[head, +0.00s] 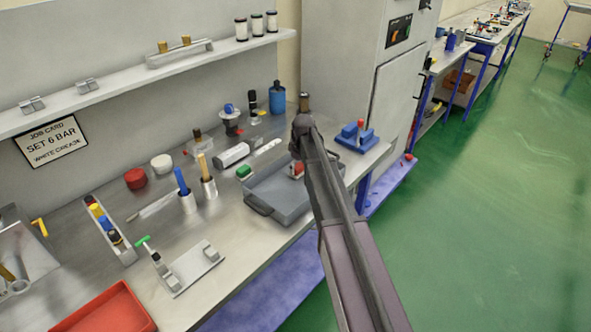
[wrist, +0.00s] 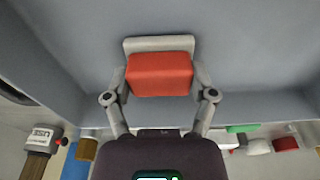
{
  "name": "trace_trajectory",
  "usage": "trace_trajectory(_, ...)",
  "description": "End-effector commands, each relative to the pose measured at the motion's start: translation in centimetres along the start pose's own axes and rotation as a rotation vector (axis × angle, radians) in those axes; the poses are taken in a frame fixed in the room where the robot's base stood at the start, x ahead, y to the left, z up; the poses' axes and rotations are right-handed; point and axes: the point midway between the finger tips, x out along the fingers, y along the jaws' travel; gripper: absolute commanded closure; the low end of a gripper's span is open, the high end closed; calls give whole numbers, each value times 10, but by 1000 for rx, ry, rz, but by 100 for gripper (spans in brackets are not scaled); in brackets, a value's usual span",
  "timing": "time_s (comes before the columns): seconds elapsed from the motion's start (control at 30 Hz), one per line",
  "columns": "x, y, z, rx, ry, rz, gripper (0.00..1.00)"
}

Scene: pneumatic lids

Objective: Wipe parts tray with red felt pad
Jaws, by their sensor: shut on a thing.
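The grey parts tray (head: 262,207) lies on the bench near its front edge; its floor (wrist: 60,35) fills much of the wrist view. My gripper (wrist: 160,82) is shut on the red felt pad (wrist: 160,73), with one finger at each side. The pad has a light grey strip along its far edge. In the head view the red pad (head: 297,169) shows at the tray's back right, partly hidden by my arm. The pad is over the tray's floor; I cannot tell whether it touches. My arm also hides the tray's right part.
A green block (head: 243,172) stands by the tray's back left corner. A blue fixture (head: 356,138) stands right of my arm. A red bin (head: 110,310) sits at the front left.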

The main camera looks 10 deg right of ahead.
Motion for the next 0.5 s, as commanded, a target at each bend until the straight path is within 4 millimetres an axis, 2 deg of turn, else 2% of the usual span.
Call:
trace_trajectory(0.33, -1, 0, 0, 0, 0, 0, 65)
trace_trajectory(0.5, -9, 0, -1, 0, 0, 0, 65)
